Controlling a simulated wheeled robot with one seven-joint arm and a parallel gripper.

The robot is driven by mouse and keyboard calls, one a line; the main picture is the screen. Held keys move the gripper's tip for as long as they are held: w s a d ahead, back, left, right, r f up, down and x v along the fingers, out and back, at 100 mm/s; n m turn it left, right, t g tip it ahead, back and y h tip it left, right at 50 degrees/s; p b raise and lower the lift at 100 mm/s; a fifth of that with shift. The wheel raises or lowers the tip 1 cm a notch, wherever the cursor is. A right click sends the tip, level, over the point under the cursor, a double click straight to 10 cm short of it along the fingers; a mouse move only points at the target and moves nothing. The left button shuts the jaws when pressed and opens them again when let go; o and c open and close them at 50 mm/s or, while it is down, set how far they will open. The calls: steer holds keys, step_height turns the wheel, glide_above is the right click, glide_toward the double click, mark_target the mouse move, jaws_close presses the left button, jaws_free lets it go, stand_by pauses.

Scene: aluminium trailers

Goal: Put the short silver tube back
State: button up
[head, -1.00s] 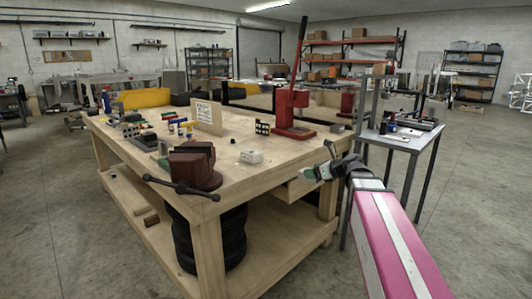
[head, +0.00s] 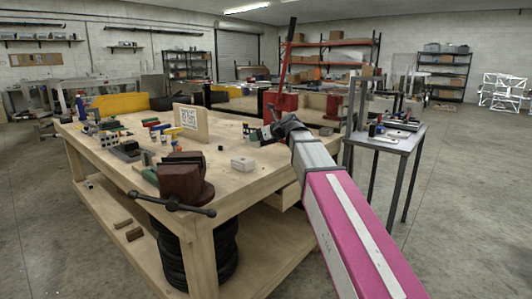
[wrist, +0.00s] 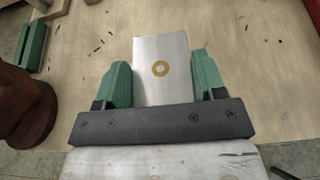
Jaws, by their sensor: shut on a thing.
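My gripper (wrist: 161,80) is shut, with green fingers on either side of a silver-white piece with flat, straight sides, which I take for the short silver tube (wrist: 161,50). A gold ring marks the middle of its visible face. The piece reaches past the fingertips, and its near end is hidden behind the dark gripper bar. In the head view my gripper (head: 268,133) is over the right part of the wooden workbench (head: 240,185). The held piece is too small to make out there.
A dark red vise (head: 183,180) stands at the bench's front corner, left of my gripper. A red press (head: 281,103) and an upright board (head: 190,121) stand farther back. A grey side table (head: 390,140) is at right.

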steer(key=w+d+f, duration=0.1)
steer(key=w, duration=0.1)
steer(key=w+d+f, duration=0.1)
steer(key=w+f, duration=0.1)
steer(key=w+d+f, duration=0.1)
steer(key=w, duration=0.1)
steer(key=shift+w+f, duration=0.2)
steer(key=shift+w, duration=0.1)
steer(key=shift+f, duration=1.95)
steer(key=shift+f, duration=0.15)
steer(key=o, duration=1.1)
steer(key=shift+s+d+r, duration=0.1)
steer(key=shift+r, duration=0.1)
steer(key=v, duration=1.1)
steer(key=shift+s+d+r, duration=0.1)
steer(key=shift+s+d, duration=0.15)
steer(key=shift+d, duration=0.05)
steer(key=shift+d, duration=0.1)
